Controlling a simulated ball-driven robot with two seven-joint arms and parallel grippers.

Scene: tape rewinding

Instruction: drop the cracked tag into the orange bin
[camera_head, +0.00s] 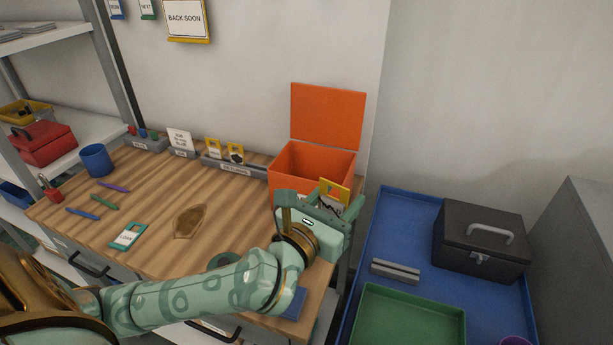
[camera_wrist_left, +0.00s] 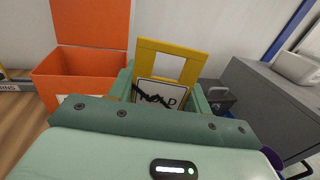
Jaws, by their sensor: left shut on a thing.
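The cracked tag (camera_wrist_left: 165,92) has a yellow frame with a window and a white label crossed by a black jagged crack. My left gripper (camera_wrist_left: 163,97) is shut on it and holds it upright. In the head view the tag (camera_head: 335,192) stands up from my left gripper (camera_head: 322,205), at the front right of the orange bin (camera_head: 296,178). The bin's lid (camera_head: 327,116) is open and raised. In the left wrist view the bin (camera_wrist_left: 85,75) is to the left of the tag. My right gripper is not in view.
On the wooden table (camera_head: 160,190) lie a teal-framed tag (camera_head: 128,236), a brown plaque (camera_head: 189,221) and several markers. A blue cup (camera_head: 96,160) stands at the left. To the right, a blue surface (camera_head: 400,230) carries a black toolbox (camera_head: 482,240) and a green tray (camera_head: 410,318).

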